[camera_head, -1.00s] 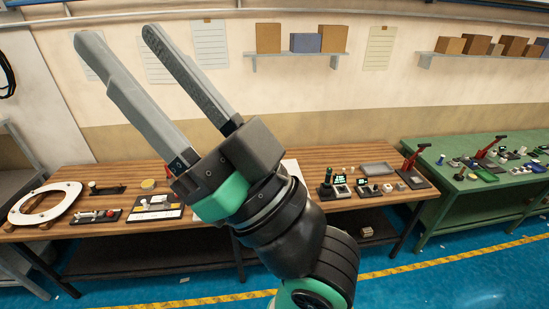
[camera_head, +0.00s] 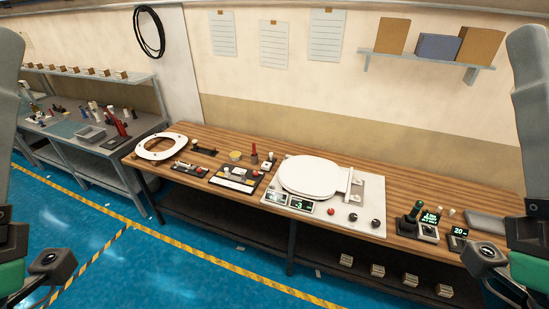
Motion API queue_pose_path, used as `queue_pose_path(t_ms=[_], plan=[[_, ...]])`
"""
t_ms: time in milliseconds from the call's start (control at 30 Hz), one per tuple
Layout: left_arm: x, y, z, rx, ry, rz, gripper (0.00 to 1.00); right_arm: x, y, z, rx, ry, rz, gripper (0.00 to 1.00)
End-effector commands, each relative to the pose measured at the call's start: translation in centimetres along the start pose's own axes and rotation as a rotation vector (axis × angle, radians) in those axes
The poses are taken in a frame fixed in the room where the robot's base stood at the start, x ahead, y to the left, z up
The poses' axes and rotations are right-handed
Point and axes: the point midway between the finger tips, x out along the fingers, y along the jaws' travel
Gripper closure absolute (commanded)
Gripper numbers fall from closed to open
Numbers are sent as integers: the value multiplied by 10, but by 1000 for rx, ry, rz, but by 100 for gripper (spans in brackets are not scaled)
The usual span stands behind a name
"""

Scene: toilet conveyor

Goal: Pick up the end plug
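I cannot tell which small part is the end plug. Small white and dark parts sit on a black fixture (camera_head: 190,169) and on a black and white fixture (camera_head: 236,178) on the wooden bench.
The wooden bench (camera_head: 420,187) bears a white toilet seat ring (camera_head: 146,156), a white lid (camera_head: 308,177) on a white station, a red-handled tool (camera_head: 254,152) and a green-topped joystick (camera_head: 411,217). A grey bench (camera_head: 150,123) stands left. Blue floor (camera_head: 190,270) is clear in front.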

Motion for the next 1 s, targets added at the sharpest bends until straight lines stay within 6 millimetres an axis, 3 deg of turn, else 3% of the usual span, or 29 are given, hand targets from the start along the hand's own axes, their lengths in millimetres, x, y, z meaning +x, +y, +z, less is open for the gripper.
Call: queue_pose_path(t_ms=[467,633,1000], plan=[[0,0,0,0,0,0,47,0,0,0,0,0,0,50],[0,0,0,0,0,0,25,0,0,0,0,0,0,50],[0,0,0,45,-1,0,25,0,0,0,0,0,0,50]])
